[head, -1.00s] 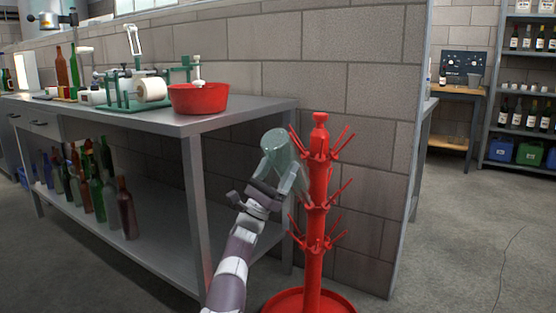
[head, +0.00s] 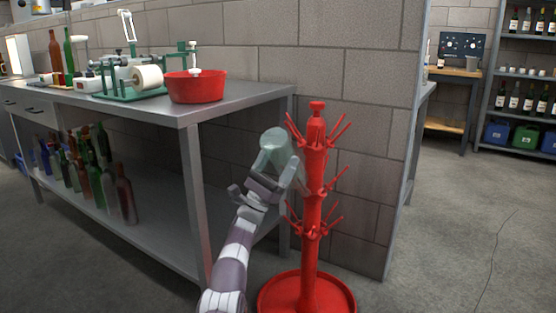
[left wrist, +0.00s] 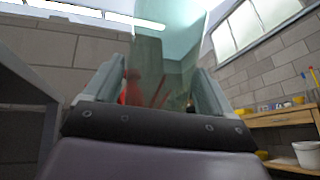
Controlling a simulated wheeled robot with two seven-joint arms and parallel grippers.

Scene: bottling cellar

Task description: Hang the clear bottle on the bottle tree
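The clear bottle (head: 274,146) is pale green and see-through, with its broad end up, slightly tilted. My left gripper (head: 280,172) is shut on it, and the bottle (left wrist: 177,48) fills the gap between the fingers in the left wrist view. The red bottle tree (head: 312,200) stands just right of the gripper in the head view, with tiers of upward-slanting pegs and a round base. The bottle is beside the upper pegs. Its neck is hard to make out, and I cannot tell whether it touches a peg. My right gripper is not in view.
A grey metal bench (head: 185,113) stands left of the tree, with a red basin (head: 195,88) and a green-framed machine on top. Several bottles (head: 95,175) stand on its lower shelf. A block wall (head: 360,150) is close behind the tree. Open floor lies to the right.

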